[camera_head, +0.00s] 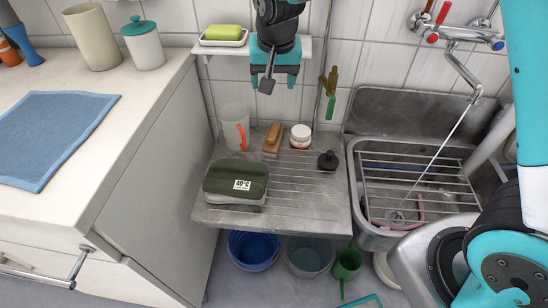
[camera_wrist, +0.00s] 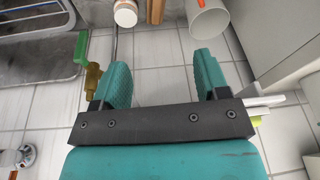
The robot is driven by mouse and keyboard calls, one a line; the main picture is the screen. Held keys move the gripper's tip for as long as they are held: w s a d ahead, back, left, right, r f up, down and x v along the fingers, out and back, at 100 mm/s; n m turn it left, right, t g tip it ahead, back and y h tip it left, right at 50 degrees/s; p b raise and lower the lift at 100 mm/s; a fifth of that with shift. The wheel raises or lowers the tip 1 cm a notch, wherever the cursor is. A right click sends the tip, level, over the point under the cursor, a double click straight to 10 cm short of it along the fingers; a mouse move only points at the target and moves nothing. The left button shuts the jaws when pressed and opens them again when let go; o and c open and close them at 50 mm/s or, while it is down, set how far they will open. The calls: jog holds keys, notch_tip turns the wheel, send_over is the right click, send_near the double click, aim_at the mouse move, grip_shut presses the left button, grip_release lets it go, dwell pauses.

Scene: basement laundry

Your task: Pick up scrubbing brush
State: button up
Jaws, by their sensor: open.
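A brown wooden block-like thing, which looks like the scrubbing brush (camera_head: 271,141), stands on the ribbed drainboard (camera_head: 310,215) near the wall. It also shows, cut off, at the top edge of the wrist view (camera_wrist: 155,10). Its bristles cannot be made out. My gripper (camera_head: 268,80) hangs above and behind it, in front of the wall shelf. In the wrist view my gripper (camera_wrist: 163,78) has its two teal fingers wide apart, with only tiles seen between them. It is apart from the brush and empty.
A white cup (camera_head: 232,118) with an orange handle stands left of the brush, a white jar (camera_head: 301,135) right. A green folded cloth (camera_head: 236,178) and black stopper (camera_head: 327,160) lie nearer. A soap dish (camera_head: 222,42) is on the shelf; the sink (camera_head: 375,235) is right.

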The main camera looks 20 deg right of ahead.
aim_at(273, 131)
jog(key=w+d+f+m+b, duration=0.1)
jog(key=w+f+b, duration=0.1)
jog(key=f, duration=0.6)
jog(key=w+d+f+m+h+b, duration=0.1)
jog(key=w+f+b, duration=0.1)
jog(key=w+f, duration=0.3)
jog(key=w+d+f+m+h+b, duration=0.1)
jog(key=w+f, duration=0.3)
jog(key=f, duration=0.7)
jog(key=shift+w+f+t+b, duration=0.1)
jog(key=shift+f+t+b, duration=0.15)
jog(key=shift+t+b, duration=0.25)
jog(key=shift+b+x, duration=0.45)
jog(key=shift+x, duration=2.4)
jog(key=shift+w+r, duration=0.1)
jog(key=c, duration=0.7)
jog(key=shift+c, duration=0.2)
